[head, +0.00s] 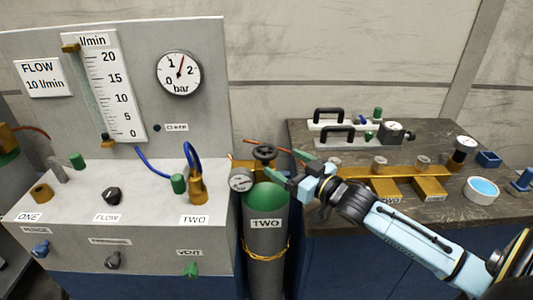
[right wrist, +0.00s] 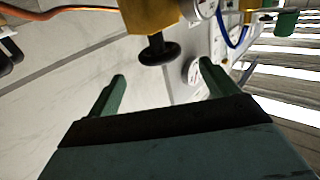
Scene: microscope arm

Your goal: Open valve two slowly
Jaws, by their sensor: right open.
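The gas cylinder (head: 265,232) labelled TWO stands upright, grey with a green shoulder, in the middle of the head view. A black handwheel (head: 264,152) tops its brass valve, and a round bar gauge (head: 241,180) sits beside it. My right gripper (head: 283,164) is open and empty, just right of the handwheel. In the right wrist view, a black wheel (right wrist: 158,51) on a brass body (right wrist: 150,14) appears beyond and between the green fingertips (right wrist: 162,70). The fingers look apart from it. My left gripper is not in view.
A grey panel (head: 120,245) at left carries knobs, a TWO outlet with a blue hose (head: 194,158), a flow scale (head: 108,90) and a dial (head: 179,73). A dark bench (head: 440,208) at right holds a brass bar, black-handled items and a white dish (head: 482,190).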

